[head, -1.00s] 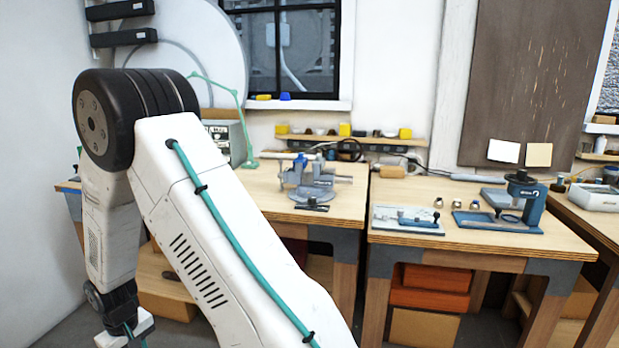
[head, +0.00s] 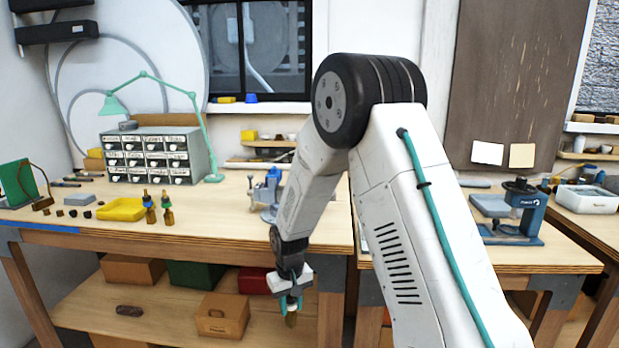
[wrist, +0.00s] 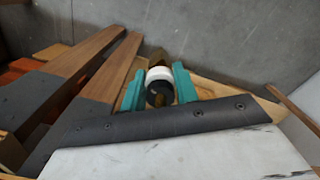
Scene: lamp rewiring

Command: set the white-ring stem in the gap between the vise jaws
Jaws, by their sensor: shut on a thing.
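My gripper (head: 291,302) hangs low in the head view, in front of the bench's front edge and below its top. Its teal fingers are shut on the white-ring stem (head: 291,320), whose brass-coloured lower end shows below them. In the wrist view the stem's white ring (wrist: 160,74) and a dark round part sit between the two teal fingers (wrist: 158,90). The blue-grey vise (head: 268,190) stands on the bench, above and beyond my gripper. My arm covers its right part, and the gap between its jaws cannot be made out.
A drawer cabinet (head: 160,155) and a green lamp (head: 205,130) are behind. A blue press (head: 525,212) is on the right bench.

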